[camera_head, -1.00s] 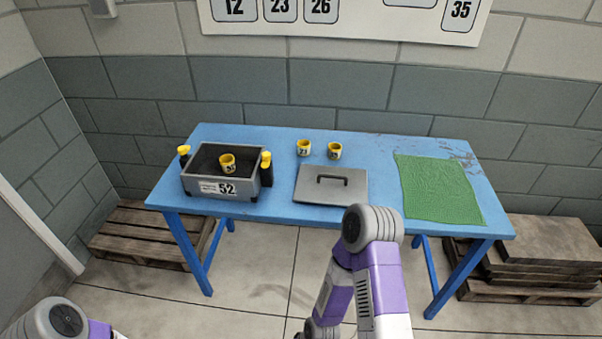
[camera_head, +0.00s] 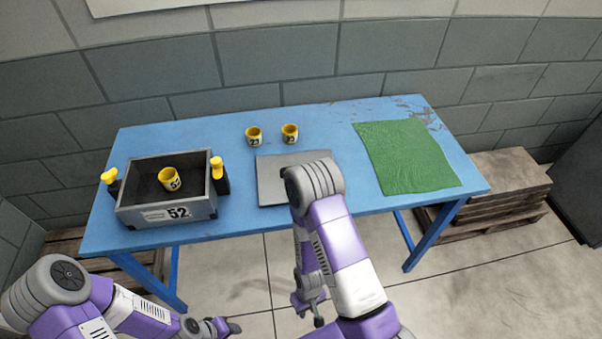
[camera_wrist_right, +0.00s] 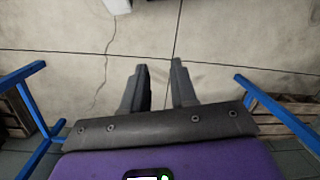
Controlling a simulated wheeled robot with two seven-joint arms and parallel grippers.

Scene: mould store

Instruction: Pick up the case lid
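The case lid (camera_head: 271,183) is a flat grey plate lying on the blue table. My right arm covers its right part and its handle in the head view. The open grey case (camera_head: 170,214), marked 52, stands to its left with a yellow cup (camera_head: 171,180) inside. My right gripper (camera_head: 309,312) hangs low in front of the table, well away from the lid. In the right wrist view its two fingers (camera_wrist_right: 159,75) are apart with only floor between them. My left gripper (camera_head: 230,327) is at the bottom edge, in front of the table, too small to read.
Two yellow cups (camera_head: 254,136) (camera_head: 290,133) stand behind the lid. A green cloth (camera_head: 405,156) lies on the right of the blue table (camera_head: 235,229). Yellow-topped black clamps flank the case. Wooden pallets (camera_head: 500,190) sit on the floor at right.

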